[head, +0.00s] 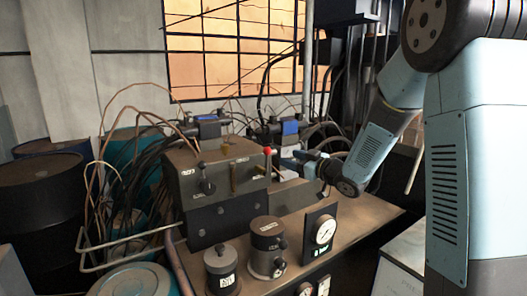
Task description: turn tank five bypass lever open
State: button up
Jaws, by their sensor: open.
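A dark metal control box (222,165) stands on the bench with several small levers on its front. A black lever (206,186) is at the left beside a small pale label, and a yellowish lever (233,178) is in the middle. A lever with a red knob (267,152) stands at the box's right end. The labels are too small to read, so I cannot tell which lever is tank five's bypass. My gripper (301,157) is open, to the right of the red knob and apart from it. Its fingertips are small and hard to make out.
Two dark cylinders (268,245) and a dial gauge (324,230) stand at the bench (350,222) front. Cables and blue-topped units (290,128) crowd behind the box. A bent pipe rail (125,240) and barrels (45,215) are at the left.

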aim_at(268, 151)
jog(key=x, duration=1.4)
jog(key=shift+f, duration=0.1)
jog(key=shift+c, duration=0.2)
